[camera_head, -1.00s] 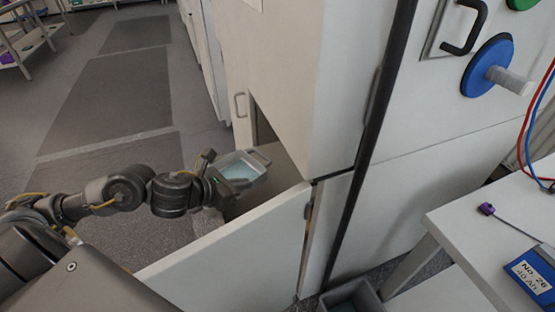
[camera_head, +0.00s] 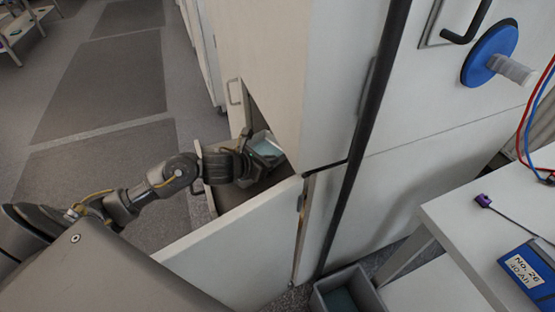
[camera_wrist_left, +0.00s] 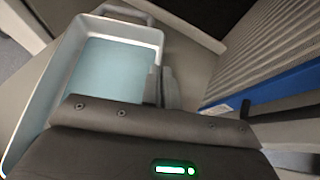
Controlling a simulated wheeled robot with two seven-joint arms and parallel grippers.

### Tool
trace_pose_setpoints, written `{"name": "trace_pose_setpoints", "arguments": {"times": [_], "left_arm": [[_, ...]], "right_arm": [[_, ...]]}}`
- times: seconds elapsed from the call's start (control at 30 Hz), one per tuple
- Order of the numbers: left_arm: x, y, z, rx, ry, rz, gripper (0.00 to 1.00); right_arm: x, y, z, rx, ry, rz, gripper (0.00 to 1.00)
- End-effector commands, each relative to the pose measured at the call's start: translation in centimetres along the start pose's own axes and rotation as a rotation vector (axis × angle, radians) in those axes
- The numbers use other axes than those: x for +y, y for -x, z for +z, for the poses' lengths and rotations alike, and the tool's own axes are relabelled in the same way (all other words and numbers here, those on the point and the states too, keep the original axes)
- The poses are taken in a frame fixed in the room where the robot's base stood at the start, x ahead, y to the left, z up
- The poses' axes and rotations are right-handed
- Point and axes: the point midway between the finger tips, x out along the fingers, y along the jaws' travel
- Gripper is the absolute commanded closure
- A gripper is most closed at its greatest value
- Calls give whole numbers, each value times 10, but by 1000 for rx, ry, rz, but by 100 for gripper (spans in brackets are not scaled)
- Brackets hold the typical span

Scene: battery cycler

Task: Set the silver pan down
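The silver pan (camera_head: 268,147) is a shallow tray with a pale blue inside, at the open lower compartment of the white cabinet, partly hidden by my gripper. In the left wrist view the pan (camera_wrist_left: 58,78) fills the left side, with a handle at its far end. My left gripper (camera_wrist_left: 163,87) is shut on the pan's near right wall, with fingers either side of it. It also shows in the head view (camera_head: 252,163). A grey surface lies under the pan; whether they touch I cannot tell. My right gripper is not in view.
The open cabinet door (camera_head: 235,240) stands in front of the compartment. In the left wrist view a ribbed grey block with a blue band (camera_wrist_left: 260,65) is close on the right. A grey bin (camera_head: 350,290) is on the floor; a white table (camera_head: 455,215) is at right.

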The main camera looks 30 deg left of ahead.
Motion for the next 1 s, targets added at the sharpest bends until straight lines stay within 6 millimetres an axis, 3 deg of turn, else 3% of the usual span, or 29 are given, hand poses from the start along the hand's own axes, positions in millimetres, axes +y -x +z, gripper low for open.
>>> {"name": "trace_pose_setpoints", "arguments": {"times": [0.17,0.43,1.0], "left_arm": [[0,-5,1,-2,0,0,100],[0,-39,-3,-1,1,-1,100],[0,-42,-6,-1,-1,0,100]], "right_arm": [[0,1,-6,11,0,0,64],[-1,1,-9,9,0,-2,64],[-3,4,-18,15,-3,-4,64]]}}
